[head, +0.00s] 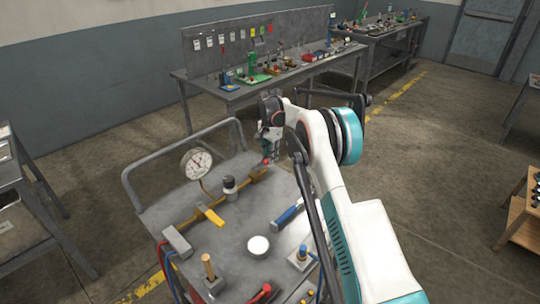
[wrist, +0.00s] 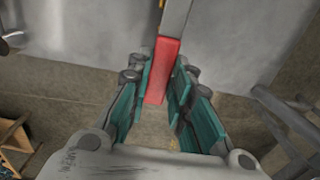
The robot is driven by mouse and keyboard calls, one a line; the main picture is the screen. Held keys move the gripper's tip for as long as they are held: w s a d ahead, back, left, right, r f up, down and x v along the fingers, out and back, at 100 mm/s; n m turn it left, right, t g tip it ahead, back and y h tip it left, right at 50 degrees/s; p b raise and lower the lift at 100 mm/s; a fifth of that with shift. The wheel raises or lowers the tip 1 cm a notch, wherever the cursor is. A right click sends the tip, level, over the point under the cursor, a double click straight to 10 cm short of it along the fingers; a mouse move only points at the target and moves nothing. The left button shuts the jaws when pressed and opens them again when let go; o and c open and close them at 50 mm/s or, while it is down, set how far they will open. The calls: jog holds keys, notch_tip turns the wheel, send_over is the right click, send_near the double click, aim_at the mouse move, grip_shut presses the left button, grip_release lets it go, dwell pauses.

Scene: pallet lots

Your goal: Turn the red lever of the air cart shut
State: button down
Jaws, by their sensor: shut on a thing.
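The air cart (head: 160,215) is a grey metal cart with a flat top, a rail handle and a brass pipe line. The red lever (wrist: 162,72) is in the wrist view, with its red grip between my gripper's teal fingers and a grey bar running on toward the top edge. My gripper (wrist: 160,88) is shut on the red grip. In the head view my gripper (head: 266,158) is at the far right part of the cart, by the end of the brass pipe. There the lever is mostly hidden by my gripper; only a small red bit shows.
On the cart are a round gauge (head: 197,164), a yellow lever (head: 211,215), a white round cap (head: 258,246), a blue-handled piece (head: 287,215) and a wooden-handled piece (head: 208,267). Workbenches with small items stand behind (head: 240,93).

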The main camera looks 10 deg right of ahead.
jog(key=shift+s+d+m, duration=0.35)
jog(key=shift+s+m, duration=0.35)
jog(key=shift+m, duration=0.3)
jog(key=s+m, duration=0.2)
jog(key=shift+d+m, duration=0.25)
jog(key=shift+m, duration=0.05)
jog(key=s+m, duration=0.3)
jog(key=m, duration=0.1)
jog(key=shift+s+a+m+p, duration=0.1)
jog(key=shift+s+m+p, duration=0.05)
jog(key=shift+m+p, duration=0.15)
jog(key=s+m, duration=0.1)
jog(key=m, duration=0.1)
jog(key=s+a+m, duration=0.1)
jog(key=s+m, duration=0.1)
jog(key=shift+a, duration=0.15)
jog(key=shift+s+a+m, duration=0.5)
jog(key=shift+a+m, duration=0.05)
jog(key=shift+m, duration=0.65)
jog(key=shift+s+a+m, duration=0.5)
jog(key=shift+a+m, duration=0.05)
jog(key=shift+m, duration=0.65)
jog(key=c, duration=1.4)
grip_release()
jog(key=shift+c, duration=0.2)
notch_tip(320, 180, up, 12)
